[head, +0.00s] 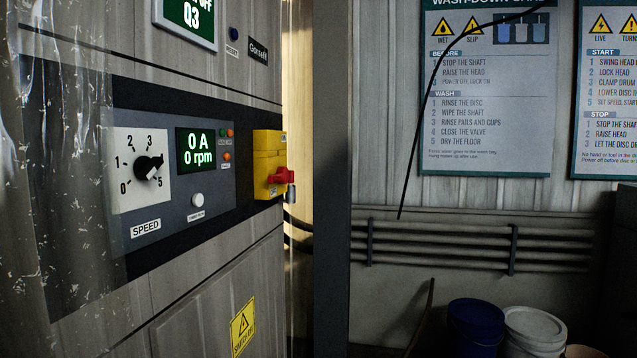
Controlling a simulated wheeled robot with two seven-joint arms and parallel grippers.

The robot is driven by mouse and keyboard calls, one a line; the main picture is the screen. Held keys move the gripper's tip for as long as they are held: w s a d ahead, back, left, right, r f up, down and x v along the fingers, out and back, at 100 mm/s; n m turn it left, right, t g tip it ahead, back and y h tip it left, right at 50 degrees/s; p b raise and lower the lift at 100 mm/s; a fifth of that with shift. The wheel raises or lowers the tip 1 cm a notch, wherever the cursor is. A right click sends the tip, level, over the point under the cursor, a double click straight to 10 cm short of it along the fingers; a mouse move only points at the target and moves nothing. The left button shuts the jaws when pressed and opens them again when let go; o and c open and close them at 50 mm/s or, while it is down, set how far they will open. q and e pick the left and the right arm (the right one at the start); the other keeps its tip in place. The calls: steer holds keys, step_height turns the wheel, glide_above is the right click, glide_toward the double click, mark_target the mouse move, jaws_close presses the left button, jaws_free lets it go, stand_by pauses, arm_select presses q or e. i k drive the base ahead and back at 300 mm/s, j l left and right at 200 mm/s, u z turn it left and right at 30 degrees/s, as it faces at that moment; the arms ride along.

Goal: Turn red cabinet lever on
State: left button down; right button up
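The red lever (281,176) sits on a yellow switch box (268,160) at the right edge of the cabinet front. The lever sticks out to the right, roughly level, past the cabinet's edge. I cannot read any on or off marking beside it. The cabinet (215,265) is grey with a dark control band. Its small display (195,151) reads 0 A and 0 rpm. Neither of my grippers shows in the head view, and nothing touches the lever.
A black speed knob (148,167) on a white dial is left of the display. A clear plastic curtain (60,160) hangs at the left. A dark post (332,180) stands right of the cabinet. A blue drum (475,325) and a white-lidded bucket (535,325) stand at lower right.

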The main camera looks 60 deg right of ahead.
mark_target(281, 177)
steer(key=z, duration=1.85)
